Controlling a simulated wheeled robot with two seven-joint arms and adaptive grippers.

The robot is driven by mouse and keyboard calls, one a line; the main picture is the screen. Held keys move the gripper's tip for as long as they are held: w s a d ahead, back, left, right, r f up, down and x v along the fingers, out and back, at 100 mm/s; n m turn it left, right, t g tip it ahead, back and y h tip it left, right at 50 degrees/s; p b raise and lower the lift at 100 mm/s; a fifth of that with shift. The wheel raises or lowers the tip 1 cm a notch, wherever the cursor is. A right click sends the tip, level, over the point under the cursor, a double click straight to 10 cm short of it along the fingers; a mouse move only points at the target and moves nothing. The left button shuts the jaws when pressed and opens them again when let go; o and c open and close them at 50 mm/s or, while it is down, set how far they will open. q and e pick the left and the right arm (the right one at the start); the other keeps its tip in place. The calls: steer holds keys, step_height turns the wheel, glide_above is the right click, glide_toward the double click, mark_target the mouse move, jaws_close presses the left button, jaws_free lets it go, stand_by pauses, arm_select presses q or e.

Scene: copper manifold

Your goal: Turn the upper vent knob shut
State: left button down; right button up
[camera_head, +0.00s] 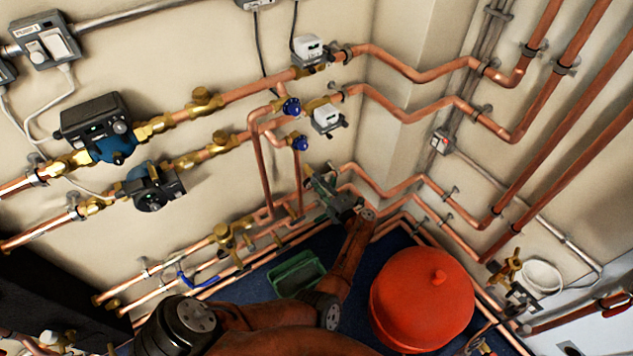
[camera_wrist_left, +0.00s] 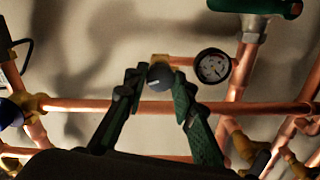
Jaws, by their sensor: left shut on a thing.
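A small round grey knob (camera_wrist_left: 160,77) on a brass fitting sits between my left gripper's fingertips in the left wrist view. It appears to be the vent knob; its pointer position is too small to tell. My left gripper (camera_head: 322,186) is shut on this knob, with one green-grey finger on each side. In the head view the gripper is at the pipes near the wall corner and hides the knob. Two blue knobs, an upper one (camera_head: 292,107) and a lower one (camera_head: 300,143), are on the pipes above it. My right gripper is not in view.
A round gauge (camera_wrist_left: 212,66) is just right of the knob, and a copper pipe (camera_wrist_left: 255,108) runs across below it. A red tank (camera_head: 422,300) and a green crate (camera_head: 297,274) stand on the floor near my arm. Two pumps (camera_head: 100,128) (camera_head: 150,187) are on the left wall.

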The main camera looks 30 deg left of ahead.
arm_select(q)
steer(key=shift+w+d+r+m+p, duration=0.1)
steer(key=shift+m+p, duration=0.5)
steer(key=shift+m, duration=1.6)
steer(key=c, duration=1.6)
jaws_free()
